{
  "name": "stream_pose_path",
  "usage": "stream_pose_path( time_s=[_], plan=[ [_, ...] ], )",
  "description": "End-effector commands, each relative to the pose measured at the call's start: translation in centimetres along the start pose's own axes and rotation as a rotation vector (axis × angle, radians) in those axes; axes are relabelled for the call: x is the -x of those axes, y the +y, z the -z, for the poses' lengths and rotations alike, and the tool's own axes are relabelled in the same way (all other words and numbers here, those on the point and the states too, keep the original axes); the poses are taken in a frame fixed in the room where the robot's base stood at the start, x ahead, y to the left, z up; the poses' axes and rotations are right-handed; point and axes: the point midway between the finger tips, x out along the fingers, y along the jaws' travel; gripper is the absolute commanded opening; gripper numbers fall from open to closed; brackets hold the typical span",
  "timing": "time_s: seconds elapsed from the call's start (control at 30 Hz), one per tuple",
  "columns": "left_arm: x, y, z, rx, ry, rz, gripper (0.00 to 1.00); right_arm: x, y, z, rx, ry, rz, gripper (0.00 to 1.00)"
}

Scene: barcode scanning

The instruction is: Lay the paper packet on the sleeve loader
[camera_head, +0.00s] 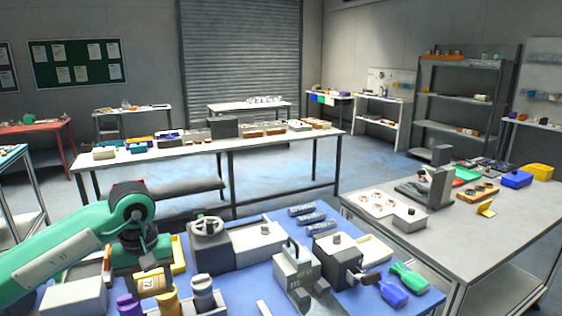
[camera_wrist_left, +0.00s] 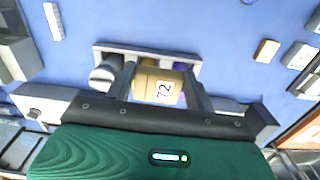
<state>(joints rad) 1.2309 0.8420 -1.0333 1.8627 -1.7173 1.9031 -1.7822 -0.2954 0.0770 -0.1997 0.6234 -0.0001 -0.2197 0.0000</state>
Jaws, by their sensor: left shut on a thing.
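My left gripper (camera_head: 152,268) reaches over the left part of the blue-topped bench. It is shut on a tan paper packet (camera_head: 150,283) with a white label reading 72. In the left wrist view, the packet (camera_wrist_left: 146,88) sits between the two dark fingers (camera_wrist_left: 160,92), its label facing the camera. Several grey machines stand on the bench: one with a round wheel (camera_head: 208,243), a lever-like one (camera_head: 297,270) and a dark box with a knob (camera_head: 337,258). I cannot tell which is the sleeve loader. My right gripper is not in view.
White-and-grey containers (camera_head: 203,290) and a purple-capped bottle (camera_head: 128,304) stand close to my left gripper. Grey rollers (camera_head: 312,218) lie at the back of the bench. A grey table (camera_head: 500,235) stands beyond.

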Motion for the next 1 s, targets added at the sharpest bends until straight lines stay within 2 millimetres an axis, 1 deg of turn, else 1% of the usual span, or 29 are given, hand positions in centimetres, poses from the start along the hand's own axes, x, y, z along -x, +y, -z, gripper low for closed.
stream_pose_path(
  time_s=[0.03, 0.17, 0.37, 0.47, 0.6, 0.7, 0.83, 1.0],
  plan=[
    [-0.9, 0.1, -0.5, -0.018, 0.0, 0.004, 0.26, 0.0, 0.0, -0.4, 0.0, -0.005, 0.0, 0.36],
    [-3.0, 0.3, -1.6, -0.067, 0.002, 0.011, 0.26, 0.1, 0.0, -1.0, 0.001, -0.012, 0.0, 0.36],
    [-6.4, 0.5, -3.9, -0.16, 0.004, 0.017, 0.26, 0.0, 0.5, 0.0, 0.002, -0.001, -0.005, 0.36],
    [-8.6, 0.6, -5.6, -0.221, 0.003, 0.017, 0.26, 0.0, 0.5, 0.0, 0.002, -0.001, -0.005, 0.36],
    [-11.6, 0.7, -8.5, -0.318, 0.0, 0.012, 0.26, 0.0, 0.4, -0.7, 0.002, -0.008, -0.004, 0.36],
    [-13.1, 0.8, -10.2, -0.375, -0.001, 0.003, 0.26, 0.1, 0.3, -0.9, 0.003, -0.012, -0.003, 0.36],
    [-14.1, 0.8, -11.4, -0.416, -0.001, -0.004, 0.26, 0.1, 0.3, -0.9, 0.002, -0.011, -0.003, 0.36],
    [-14.4, 0.8, -11.8, -0.426, -0.001, -0.007, 0.26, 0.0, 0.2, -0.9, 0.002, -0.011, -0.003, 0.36]
  ],
)
